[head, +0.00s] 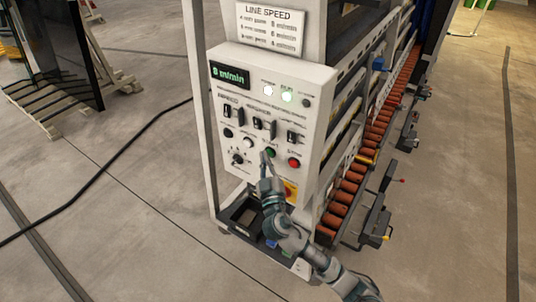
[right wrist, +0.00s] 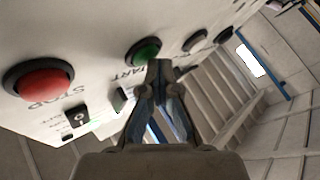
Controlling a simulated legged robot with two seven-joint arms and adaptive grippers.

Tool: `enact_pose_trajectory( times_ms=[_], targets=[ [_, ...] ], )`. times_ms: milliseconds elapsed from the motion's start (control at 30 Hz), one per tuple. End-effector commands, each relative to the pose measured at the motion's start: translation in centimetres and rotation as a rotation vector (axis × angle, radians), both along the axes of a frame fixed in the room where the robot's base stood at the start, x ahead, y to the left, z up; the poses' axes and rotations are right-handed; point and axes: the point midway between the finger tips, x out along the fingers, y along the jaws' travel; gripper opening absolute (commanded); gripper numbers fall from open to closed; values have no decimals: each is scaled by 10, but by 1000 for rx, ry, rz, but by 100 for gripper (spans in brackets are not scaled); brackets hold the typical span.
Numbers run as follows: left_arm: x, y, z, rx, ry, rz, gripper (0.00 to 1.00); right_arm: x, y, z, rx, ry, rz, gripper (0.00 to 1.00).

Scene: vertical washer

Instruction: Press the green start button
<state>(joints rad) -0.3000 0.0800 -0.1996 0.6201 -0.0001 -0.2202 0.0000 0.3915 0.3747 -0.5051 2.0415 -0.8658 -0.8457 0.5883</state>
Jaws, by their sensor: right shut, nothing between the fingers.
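The green start button (head: 270,152) is on the lower part of the white control panel (head: 318,92), left of the red stop button (head: 294,163). My right gripper (head: 265,157) is shut and empty, with its tips at the panel right beside the green button. In the right wrist view the green button (right wrist: 145,52), labelled START, is close to the fingertips (right wrist: 160,68), just left of them. The red button (right wrist: 40,80) is further left there. I cannot tell whether the fingertips touch the button. My left gripper is not in view.
Switches (head: 258,125), a white button (head: 248,142) and a black knob (head: 237,158) crowd the panel around the green button. A red-and-yellow switch (head: 290,190) is below. A roller conveyor (head: 352,178) runs to the right. A dark cable (head: 100,170) crosses the floor.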

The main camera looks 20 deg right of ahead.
Motion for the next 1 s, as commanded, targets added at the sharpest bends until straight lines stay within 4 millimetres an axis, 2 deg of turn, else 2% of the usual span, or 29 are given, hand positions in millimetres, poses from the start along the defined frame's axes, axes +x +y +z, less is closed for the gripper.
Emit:
enact_pose_trajectory(
  times_ms=[300,667,1000],
  targets=[
    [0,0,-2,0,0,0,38,-12,10,-2,1,1,-2,0],
    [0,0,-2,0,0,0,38,-14,13,-1,2,1,0,0],
    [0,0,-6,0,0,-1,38,-34,39,-2,5,1,3,0]
  ],
)
